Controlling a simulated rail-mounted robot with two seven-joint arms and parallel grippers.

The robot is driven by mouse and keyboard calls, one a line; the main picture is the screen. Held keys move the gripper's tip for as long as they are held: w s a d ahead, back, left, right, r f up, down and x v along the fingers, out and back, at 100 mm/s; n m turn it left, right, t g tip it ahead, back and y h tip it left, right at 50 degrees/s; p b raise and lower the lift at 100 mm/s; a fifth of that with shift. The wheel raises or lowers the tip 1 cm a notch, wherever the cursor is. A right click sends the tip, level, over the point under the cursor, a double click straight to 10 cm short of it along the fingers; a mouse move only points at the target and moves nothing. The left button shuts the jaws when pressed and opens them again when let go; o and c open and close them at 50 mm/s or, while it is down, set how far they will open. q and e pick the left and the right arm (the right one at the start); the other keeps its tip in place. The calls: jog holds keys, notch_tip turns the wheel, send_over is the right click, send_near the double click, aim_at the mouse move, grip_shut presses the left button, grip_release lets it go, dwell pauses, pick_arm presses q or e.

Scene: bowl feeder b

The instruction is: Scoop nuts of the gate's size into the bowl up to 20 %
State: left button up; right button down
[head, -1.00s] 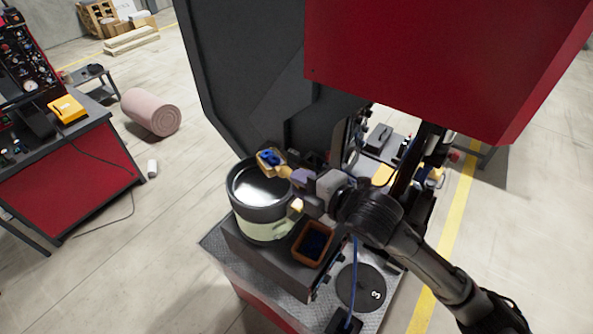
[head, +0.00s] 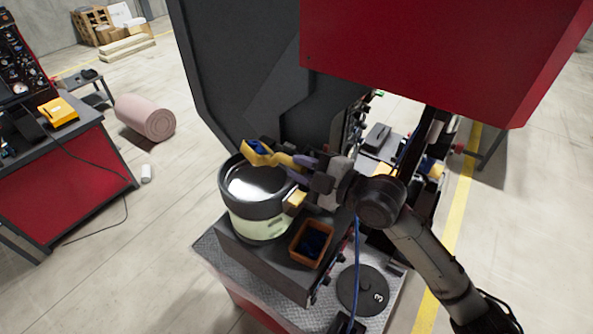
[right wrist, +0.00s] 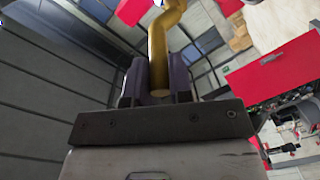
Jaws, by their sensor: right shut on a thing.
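The bowl (head: 229,196) of the feeder has a dark rim and wall above a pale green base. Its bright metal floor looks bare. My right gripper (head: 298,164) is shut on the handle of a yellow scoop (head: 268,157). The scoop's head is over the bowl's far rim, tilted, with some blue nuts (head: 259,147) showing in it. In the right wrist view the yellow handle (right wrist: 159,55) stands between the purple fingers. A brown-orange box (head: 299,249) with dark blue pieces inside stands beside the bowl. My left gripper is not in view.
A small orange-yellow block (head: 295,201) is at the bowl's right side. A dark panel (head: 235,75) rises behind the bowl, and a red housing (head: 420,60) hangs above right. A round black disc marked 3 (head: 361,290) lies at the front right.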

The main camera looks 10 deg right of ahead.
notch_tip(320, 180, up, 2)
jog(key=shift+s+a+r+p, duration=0.1)
jog(key=shift+p, duration=1.05)
pick_arm(q)
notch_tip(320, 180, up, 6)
jog(key=p, duration=0.4)
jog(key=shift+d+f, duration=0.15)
pick_arm(e)
jog(key=n, duration=0.1)
jog(key=a+r+n+h, duration=0.1)
jog(key=n, duration=0.1)
jog(key=r+n, duration=0.1)
jog(key=shift+s+a+r+h, duration=0.1)
jog(key=shift+s+a+h, duration=0.25)
jog(key=shift+s+h, duration=0.05)
